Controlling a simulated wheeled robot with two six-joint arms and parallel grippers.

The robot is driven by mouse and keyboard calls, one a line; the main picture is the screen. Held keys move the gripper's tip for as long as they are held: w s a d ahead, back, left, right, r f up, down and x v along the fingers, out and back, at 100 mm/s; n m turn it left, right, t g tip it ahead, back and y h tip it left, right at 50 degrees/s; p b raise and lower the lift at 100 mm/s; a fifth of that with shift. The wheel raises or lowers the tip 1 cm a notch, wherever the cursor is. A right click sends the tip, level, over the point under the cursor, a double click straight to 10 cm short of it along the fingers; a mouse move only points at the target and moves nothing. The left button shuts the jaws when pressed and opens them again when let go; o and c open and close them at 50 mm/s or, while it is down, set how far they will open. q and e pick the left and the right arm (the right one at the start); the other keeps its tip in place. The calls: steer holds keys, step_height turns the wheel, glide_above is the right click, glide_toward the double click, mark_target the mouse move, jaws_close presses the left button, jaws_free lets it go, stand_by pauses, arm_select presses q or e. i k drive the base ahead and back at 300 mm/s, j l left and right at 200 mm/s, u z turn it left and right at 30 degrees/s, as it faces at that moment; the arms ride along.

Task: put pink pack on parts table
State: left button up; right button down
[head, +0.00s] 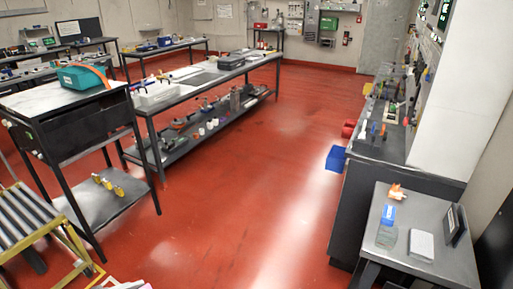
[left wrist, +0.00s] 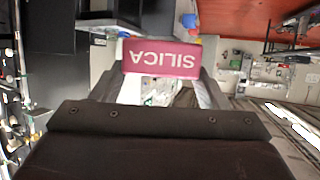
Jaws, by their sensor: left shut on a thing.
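The pink pack (left wrist: 160,58), lettered SILICA in white, is held between the two fingers of my left gripper (left wrist: 158,76) in the left wrist view. The lettering is upside down there. The gripper is shut on it, and the pack is up in the air. In the head view only a pale, pinkish bit shows at the bottom edge, too cut off to tell what it is. My right gripper is in neither view. Which table is the parts table is not marked. A small grey table (head: 447,261) stands at the lower right, bearing a few small items.
The red floor between is clear.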

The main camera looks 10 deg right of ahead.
mark_target(408, 217)
steer(key=i+z, duration=0.15)
steer(key=z, duration=0.25)
steer(key=i+j+z, duration=0.15)
steer(key=z, duration=0.25)
steer(key=i+j+z, duration=0.1)
steer(key=z, duration=0.3)
steer(key=i+j+z, duration=0.1)
steer(key=z, duration=0.3)
steer(key=i+j+z, duration=0.2)
steer(key=z, duration=0.2)
steer(key=i+j+z, duration=0.15)
steer(key=j+z, duration=0.2)
steer(key=i+j+z, duration=0.1)
steer(key=j+z, duration=0.5)
steer(key=z, duration=0.2)
steer(key=i+j, duration=0.05)
